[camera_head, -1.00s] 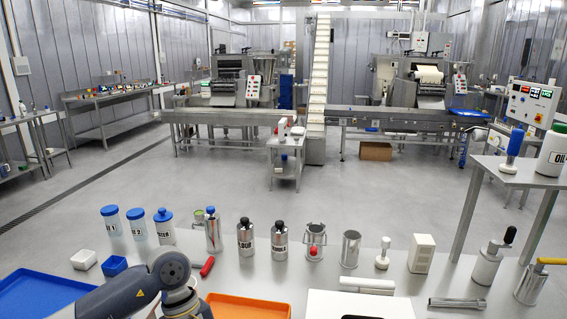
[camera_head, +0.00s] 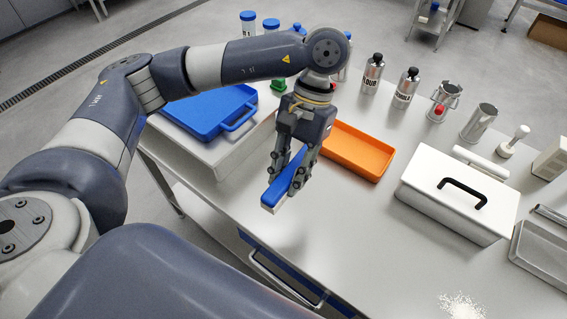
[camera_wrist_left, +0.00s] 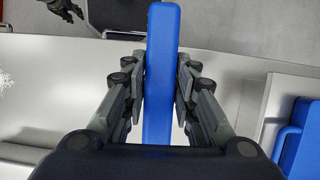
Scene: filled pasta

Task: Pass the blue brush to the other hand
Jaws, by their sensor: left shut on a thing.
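The blue brush (camera_head: 287,182) has a long blue back and a pale underside. My left gripper (camera_head: 288,178) is shut on it and holds it above the white table top, left of the orange tray. In the left wrist view the blue brush (camera_wrist_left: 161,70) runs lengthwise between the two fingers of the left gripper (camera_wrist_left: 163,92), which press on its sides. My right gripper does not show clearly in the head view.
An orange tray (camera_head: 352,160) lies right of the brush. A white box with a black handle (camera_head: 452,205) stands further right. Bottles and canisters (camera_head: 405,88) line the back. The table front is mostly clear, with white powder (camera_head: 462,306).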

